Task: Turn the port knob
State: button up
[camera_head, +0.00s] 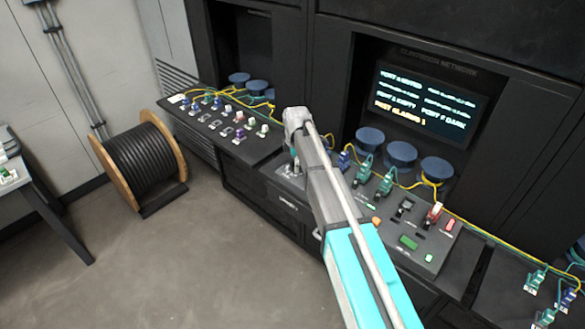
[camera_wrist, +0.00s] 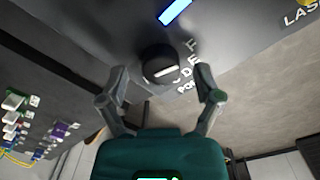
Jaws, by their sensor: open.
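The port knob (camera_wrist: 158,66) is a dark round knob with a white pointer bar, on the dark panel in the wrist view. White letters, including D, E and F, and part of the word PORT stand beside it. My gripper (camera_wrist: 160,78) is open, with one finger to each side of the knob and a gap on both sides. I cannot tell whether the fingertips reach down past the knob's top. In the head view my arm hides the knob and most of the gripper over the middle console.
A lit screen (camera_head: 424,104) is set in the cabinet behind the console (camera_head: 330,192). Green connectors (camera_head: 364,170), a red-topped switch (camera_head: 433,213) and yellow cables lie right of my arm. A left console (camera_head: 206,124) holds several small connectors. A cable spool (camera_head: 138,163) stands on open floor.

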jog(key=shift+f, duration=0.35)
